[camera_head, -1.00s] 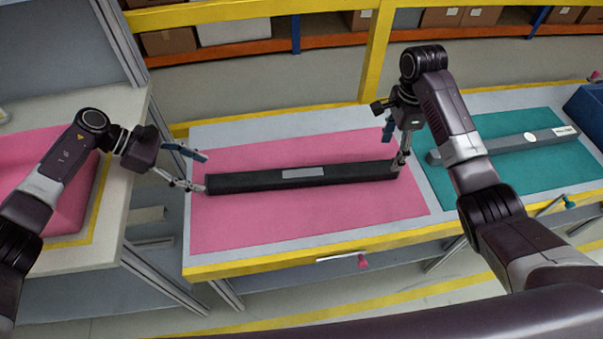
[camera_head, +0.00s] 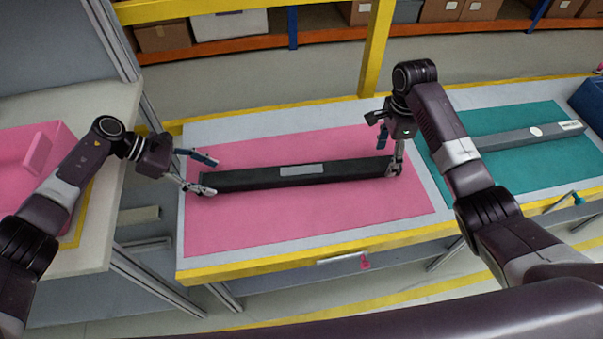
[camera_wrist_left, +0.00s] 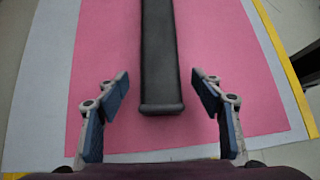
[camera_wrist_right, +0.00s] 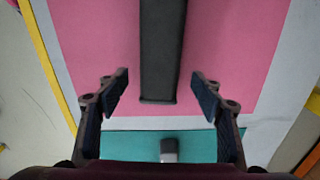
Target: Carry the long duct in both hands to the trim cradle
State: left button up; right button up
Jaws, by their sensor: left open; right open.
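The long duct (camera_head: 260,176) is a dark bar with a pale label, lying on the pink mat (camera_head: 320,220) of the middle table. My left gripper (camera_head: 206,174) is open at the duct's left end. In the left wrist view the duct's end (camera_wrist_left: 161,100) lies between the spread fingers (camera_wrist_left: 162,82), clear of both. My right gripper (camera_head: 388,158) is open at the duct's right end. In the right wrist view that end (camera_wrist_right: 158,85) lies between its spread fingers (camera_wrist_right: 158,82), with gaps on both sides. I cannot identify the trim cradle for certain.
A pink bin (camera_head: 30,150) stands on the left table (camera_head: 100,220). A grey bar (camera_head: 530,135) lies on the teal mat (camera_head: 500,170) at right, near a blue box (camera_head: 590,98). A yellow post (camera_head: 377,50) rises behind the middle table.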

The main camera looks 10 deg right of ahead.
aim_at(215, 178)
pick_arm(q)
jog(key=shift+x, duration=1.85)
pick_arm(e)
jog(key=shift+f, duration=1.8)
pick_arm(q)
jog(key=shift+c, duration=0.4)
pick_arm(e)
jog(key=shift+c, duration=0.4)
pick_arm(q)
jog(key=c, duration=1.5)
pick_arm(e)
jog(key=c, duration=1.5)
